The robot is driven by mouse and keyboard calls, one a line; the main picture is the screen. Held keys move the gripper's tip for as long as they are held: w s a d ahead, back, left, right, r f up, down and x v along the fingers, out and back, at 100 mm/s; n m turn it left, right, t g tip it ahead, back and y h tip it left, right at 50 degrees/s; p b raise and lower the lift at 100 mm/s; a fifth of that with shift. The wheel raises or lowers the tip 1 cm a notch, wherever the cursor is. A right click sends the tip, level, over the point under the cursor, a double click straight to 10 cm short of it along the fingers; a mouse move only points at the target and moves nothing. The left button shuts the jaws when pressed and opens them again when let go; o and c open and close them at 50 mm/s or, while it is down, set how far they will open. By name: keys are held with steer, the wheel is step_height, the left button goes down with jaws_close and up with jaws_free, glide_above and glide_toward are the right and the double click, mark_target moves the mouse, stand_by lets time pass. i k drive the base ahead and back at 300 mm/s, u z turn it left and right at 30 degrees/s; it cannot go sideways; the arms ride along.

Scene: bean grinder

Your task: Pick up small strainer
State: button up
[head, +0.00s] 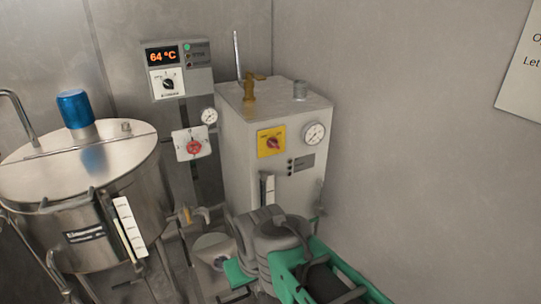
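I cannot make out a small strainer for certain. A pale, rounded, bowl-like thing (210,243) sits low between the steel tank and the white box, partly covered by my arm. I cannot tell whether it is the strainer, a funnel or a pipe part. My grey and green arm reaches in from the bottom right, in front of the white box. No gripper fingers show clearly, and what the arm's end holds, if anything, cannot be seen.
A lidded steel tank (95,170) with a blue motor (75,108) stands left. A white machine box (240,150) with a gauge (314,133) stands centre. A control panel (178,68) reads 64 °C. Pipes and a valve (190,214) lie between. The right wall is bare except for a sign (522,62).

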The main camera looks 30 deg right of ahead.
mark_target(300, 86)
steer(key=z, duration=1.65)
steer(key=i, duration=0.85)
steer(key=u, duration=0.85)
